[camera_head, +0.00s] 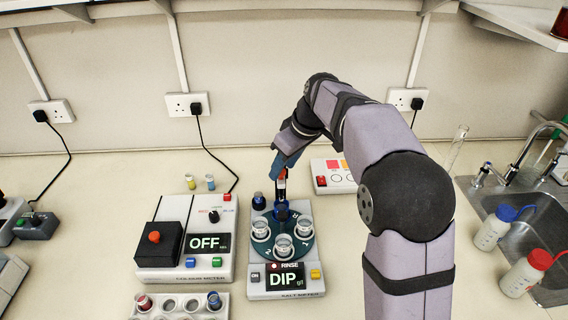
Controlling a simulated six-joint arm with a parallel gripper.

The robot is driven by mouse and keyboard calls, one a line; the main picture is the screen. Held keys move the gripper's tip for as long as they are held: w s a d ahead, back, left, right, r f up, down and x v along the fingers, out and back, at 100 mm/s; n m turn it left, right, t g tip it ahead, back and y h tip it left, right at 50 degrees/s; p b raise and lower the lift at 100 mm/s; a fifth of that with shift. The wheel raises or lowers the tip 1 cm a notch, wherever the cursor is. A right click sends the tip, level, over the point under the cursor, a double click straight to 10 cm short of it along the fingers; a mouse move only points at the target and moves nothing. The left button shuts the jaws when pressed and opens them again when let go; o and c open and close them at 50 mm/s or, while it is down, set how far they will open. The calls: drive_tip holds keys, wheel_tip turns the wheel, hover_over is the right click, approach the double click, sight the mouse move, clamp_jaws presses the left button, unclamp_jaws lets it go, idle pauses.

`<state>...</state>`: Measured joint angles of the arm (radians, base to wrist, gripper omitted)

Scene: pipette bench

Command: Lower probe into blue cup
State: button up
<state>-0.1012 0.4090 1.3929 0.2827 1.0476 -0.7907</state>
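The salt meter (286,291) stands near the middle of the bench, its display reading DIP with RINSE above. Its round dark turntable carries several clear cups, one at the left (260,229), one at the right (304,227) and one at the front (283,246). A dark blue cup (281,211) sits at the turntable's back. My gripper (280,174) points down above that cup, shut on a slim probe (281,184) with red and white on it. The probe's lower end is dark and small, and I cannot tell whether it is inside the cup.
A colour meter (205,244) reading OFF stands close at the left. A rack of small cups (180,306) is in front of it. A dark blue-topped vial (258,201) is left of the probe. A white box (332,177) stands behind right. A sink and bottles (493,228) are at the right.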

sight(284, 180)
drive_tip(key=shift+f, duration=0.15)
drive_tip(key=shift+c, duration=0.3)
clamp_jaws()
wheel_tip(284, 180, down, 6)
drive_tip(key=b, duration=0.4)
drive_tip(key=shift+s+r, duration=0.1)
drive_tip(key=shift+r, duration=0.1)
drive_tip(key=shift+o, duration=0.3)
unclamp_jaws()
drive_tip(key=shift+f, duration=0.1)
drive_tip(key=shift+r, duration=0.2)
